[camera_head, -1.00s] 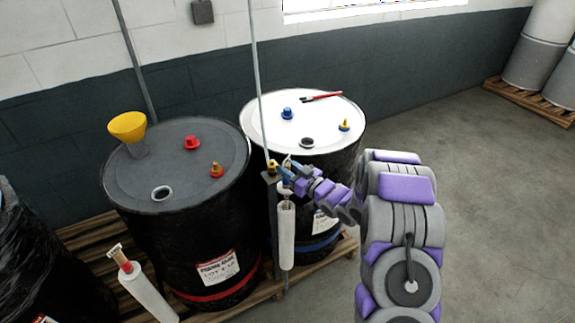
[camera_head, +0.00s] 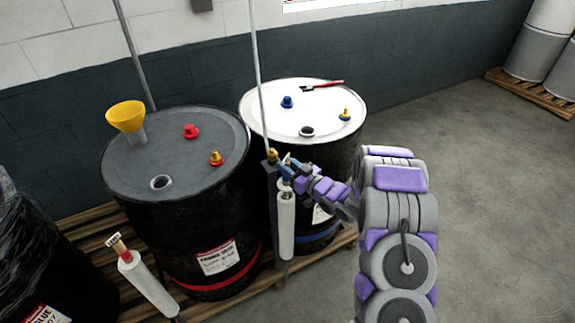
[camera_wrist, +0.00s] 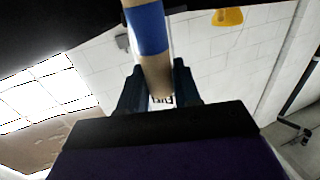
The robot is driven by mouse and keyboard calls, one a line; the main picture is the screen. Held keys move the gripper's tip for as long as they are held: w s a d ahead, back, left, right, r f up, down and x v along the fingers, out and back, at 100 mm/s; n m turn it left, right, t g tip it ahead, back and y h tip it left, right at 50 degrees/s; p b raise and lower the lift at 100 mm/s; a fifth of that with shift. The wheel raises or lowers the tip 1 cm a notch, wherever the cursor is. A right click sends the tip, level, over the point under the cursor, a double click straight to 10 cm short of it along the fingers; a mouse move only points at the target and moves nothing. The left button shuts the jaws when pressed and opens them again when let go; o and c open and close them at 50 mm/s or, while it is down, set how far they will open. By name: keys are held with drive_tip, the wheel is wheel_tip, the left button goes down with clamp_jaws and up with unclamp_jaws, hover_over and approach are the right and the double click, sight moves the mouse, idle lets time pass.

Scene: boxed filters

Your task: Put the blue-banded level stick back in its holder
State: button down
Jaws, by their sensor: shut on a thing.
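The blue-banded level stick (camera_wrist: 150,70) runs between my fingers in the wrist view. Its tan shaft, blue band and lettered end show there. In the head view my gripper (camera_head: 286,173) is small, shut on the stick just above the top of an upright white tube holder (camera_head: 286,225). The holder stands in front of the gap between two drums. The stick looks in line with the holder's mouth. I cannot tell how far its lower end is inside.
A black drum (camera_head: 135,185) with a yellow funnel (camera_head: 126,118) stands left; a white-topped drum (camera_head: 330,118) stands right. Both are on a wooden pallet (camera_head: 108,228). A tilted white tube (camera_head: 150,287) with a red-banded stick is at lower left. A thin grey pole (camera_head: 259,80) rises beside the holder. Floor at right is clear.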

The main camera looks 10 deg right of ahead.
sight(288, 184)
drive_tip(key=shift+f+b, duration=0.55)
drive_tip(key=shift+f, duration=1.65)
drive_tip(key=c, duration=0.7)
unclamp_jaws()
drive_tip(key=p+v, duration=0.1)
drive_tip(key=v, duration=1.6)
drive_tip(key=shift+s+d, duration=0.1)
drive_tip(key=shift+s, duration=0.05)
